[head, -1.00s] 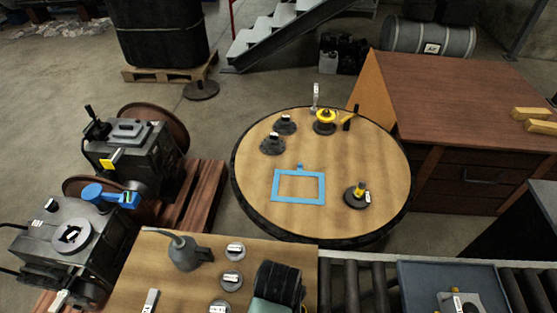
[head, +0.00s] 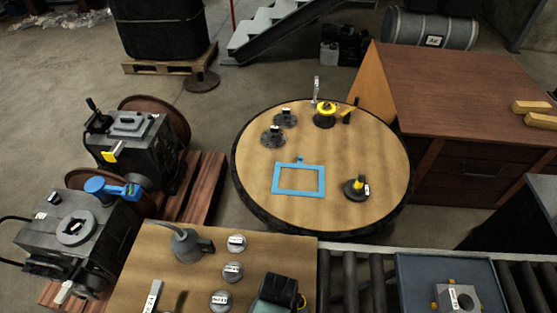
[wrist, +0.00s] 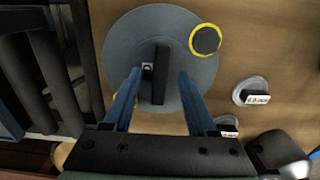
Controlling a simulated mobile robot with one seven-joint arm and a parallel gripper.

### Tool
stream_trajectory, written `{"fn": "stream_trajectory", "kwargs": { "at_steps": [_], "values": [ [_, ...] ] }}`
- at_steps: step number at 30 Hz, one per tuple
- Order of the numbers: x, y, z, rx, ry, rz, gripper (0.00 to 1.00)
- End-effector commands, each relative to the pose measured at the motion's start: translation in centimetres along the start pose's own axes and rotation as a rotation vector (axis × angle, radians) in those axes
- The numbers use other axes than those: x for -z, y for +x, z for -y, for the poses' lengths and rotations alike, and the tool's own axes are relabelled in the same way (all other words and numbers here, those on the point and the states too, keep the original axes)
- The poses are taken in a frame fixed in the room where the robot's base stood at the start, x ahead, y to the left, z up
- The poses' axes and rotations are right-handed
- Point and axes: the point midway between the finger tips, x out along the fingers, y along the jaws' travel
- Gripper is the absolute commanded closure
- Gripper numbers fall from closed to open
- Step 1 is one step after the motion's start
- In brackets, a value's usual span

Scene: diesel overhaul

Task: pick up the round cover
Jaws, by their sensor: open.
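The round cover (wrist: 118,55) is a wide grey disc with a dark raised bar handle (wrist: 160,75) and a yellow-ringed dark circle (wrist: 205,40) near its rim. It lies on the wooden table in the wrist view. In the head view I cannot make it out. My gripper (wrist: 159,72) is open, with blue fingers over the cover, one on each side of the bar handle. Whether the fingers touch the handle or cover I cannot tell. The dark end of my arm (head: 278,288) shows at the bottom of the head view.
Several small labelled discs (head: 233,272) and an oil can (head: 187,247) stand on the wooden table, left of my arm. A roller conveyor (head: 350,285) with a blue tray (head: 415,270) runs on the right. A round table (head: 245,200) with fixtures stands beyond.

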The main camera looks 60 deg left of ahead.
Motion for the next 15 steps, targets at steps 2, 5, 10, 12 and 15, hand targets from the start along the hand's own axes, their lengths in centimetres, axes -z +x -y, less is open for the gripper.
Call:
{"fn": "stream_trajectory", "kwargs": {
  "at_steps": [2,5,10,12,15],
  "values": [
    [0.02,-0.03,0.00,0.000,0.000,0.000,0.44],
    [0.02,-0.04,0.00,0.000,0.000,0.000,0.62],
    [0.02,-0.05,0.00,0.000,0.000,0.000,0.93],
    [0.02,-0.05,0.00,0.000,0.000,0.000,1.00],
    [0.02,-0.06,0.00,0.000,0.000,0.000,1.00]
  ]
}}
